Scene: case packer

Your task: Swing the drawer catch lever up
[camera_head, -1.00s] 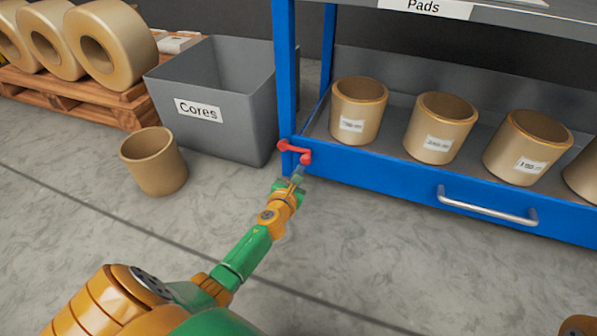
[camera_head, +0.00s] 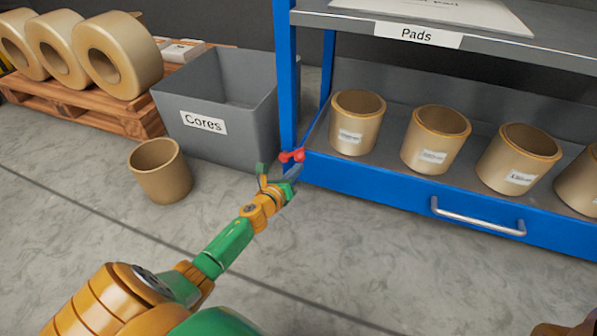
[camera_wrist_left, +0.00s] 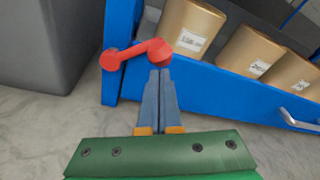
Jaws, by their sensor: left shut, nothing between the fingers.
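The red catch lever (camera_head: 292,156) is at the left end of the blue drawer front (camera_head: 385,197), by the rack's blue post. In the left wrist view the red lever (camera_wrist_left: 137,54) runs from a round end at the left to a larger round end at the right, slightly higher. My left gripper (camera_head: 293,172) is shut and empty, just below the lever. In the wrist view its fingertips (camera_wrist_left: 159,72) lie right under the lever's right end; I cannot tell whether they touch. The gripper hides part of the drawer's left corner in the head view.
The drawer holds several brown rolls (camera_head: 436,140) and has a silver handle (camera_head: 478,218). A grey bin labelled Cores (camera_head: 235,150) stands left of the post. A loose brown core (camera_head: 160,172) stands on the floor. The floor in front of the drawer is clear.

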